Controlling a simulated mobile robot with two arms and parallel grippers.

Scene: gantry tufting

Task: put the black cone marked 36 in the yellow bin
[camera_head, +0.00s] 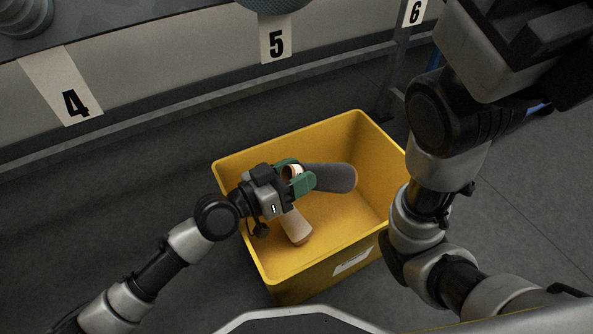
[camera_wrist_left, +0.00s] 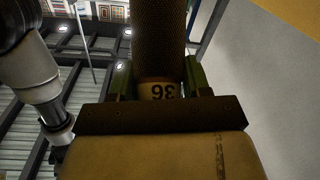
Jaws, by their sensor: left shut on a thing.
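The yellow bin (camera_head: 318,274) stands on the floor in the middle of the head view. My left gripper (camera_head: 301,178) is over the bin's opening, shut on the black cone (camera_head: 334,178). The cone lies roughly sideways, with its dark body pointing right. In the left wrist view the cone (camera_wrist_left: 158,40) rises from between the green fingers, and its pale band shows the number 36 upside down. Whether the cone touches the bin cannot be told. My right gripper is out of view; only its arm shows at the right.
Behind the bin runs a ledge with tags 4 (camera_head: 66,90), 5 (camera_head: 276,42) and 6 (camera_head: 414,12). A dark post stands behind the bin's right corner. The floor left of the bin is clear.

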